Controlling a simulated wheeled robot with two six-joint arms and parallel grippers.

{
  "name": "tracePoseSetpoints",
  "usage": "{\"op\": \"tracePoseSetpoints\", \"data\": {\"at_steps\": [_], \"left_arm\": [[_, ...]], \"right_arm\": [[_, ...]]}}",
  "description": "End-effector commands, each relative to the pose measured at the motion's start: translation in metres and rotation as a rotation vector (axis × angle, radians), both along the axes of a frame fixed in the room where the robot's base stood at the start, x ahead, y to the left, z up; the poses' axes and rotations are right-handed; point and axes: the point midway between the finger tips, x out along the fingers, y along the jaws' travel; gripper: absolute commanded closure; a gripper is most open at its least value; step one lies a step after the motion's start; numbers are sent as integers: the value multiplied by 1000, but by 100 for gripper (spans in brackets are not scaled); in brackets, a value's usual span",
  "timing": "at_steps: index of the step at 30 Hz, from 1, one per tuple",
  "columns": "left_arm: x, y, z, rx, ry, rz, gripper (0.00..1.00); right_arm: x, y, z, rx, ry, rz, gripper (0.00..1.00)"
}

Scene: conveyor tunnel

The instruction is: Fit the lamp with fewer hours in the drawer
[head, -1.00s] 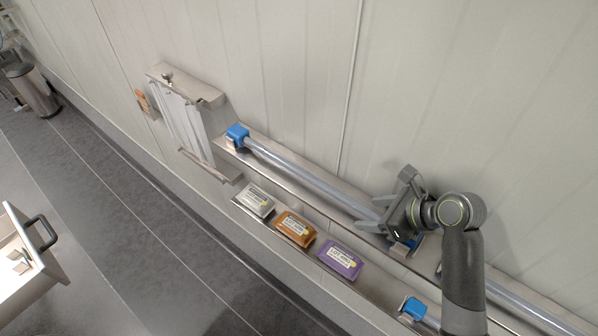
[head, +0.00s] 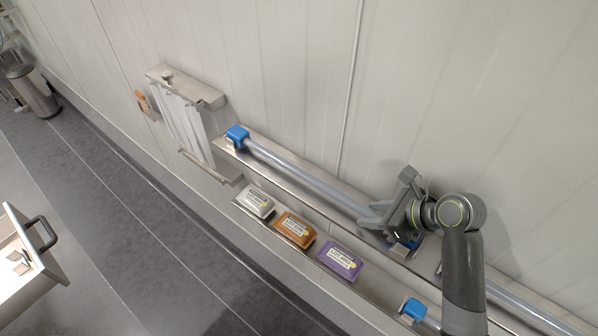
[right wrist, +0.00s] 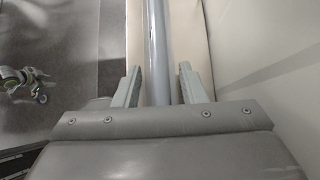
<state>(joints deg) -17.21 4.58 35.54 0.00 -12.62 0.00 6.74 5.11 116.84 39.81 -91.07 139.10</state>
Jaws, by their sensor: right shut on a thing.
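A long clear tube lamp (head: 310,182) with a blue end cap (head: 237,136) lies along the wall ledge. My right gripper (head: 372,213) is shut on this tube near its right end. In the right wrist view the tube (right wrist: 157,45) runs between the fingers (right wrist: 160,88). A second tube lamp (head: 530,312) lies at the lower right, partly hidden by my right arm. An open drawer (head: 50,262) with a dark handle stands at the left edge. Hour readings cannot be made out. My left gripper is not in view.
Silver (head: 255,201), orange (head: 295,230) and purple (head: 340,261) labelled packs sit along the front ledge. A metal wall frame with pale strips (head: 187,125) hangs left of the lamp. A bin (head: 34,90) stands far left. The grey floor between drawer and ledge is clear.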

Motion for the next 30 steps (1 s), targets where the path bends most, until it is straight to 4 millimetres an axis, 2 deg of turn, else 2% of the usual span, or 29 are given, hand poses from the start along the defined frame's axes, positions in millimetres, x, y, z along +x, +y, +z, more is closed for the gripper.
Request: {"op": "tracePoseSetpoints", "data": {"at_steps": [16, 30], "left_arm": [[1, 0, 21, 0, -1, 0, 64], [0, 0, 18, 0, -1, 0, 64]], "right_arm": [[0, 0, 19, 1, -2, 1, 100], [0, 0, 31, 2, -3, 0, 100]]}}
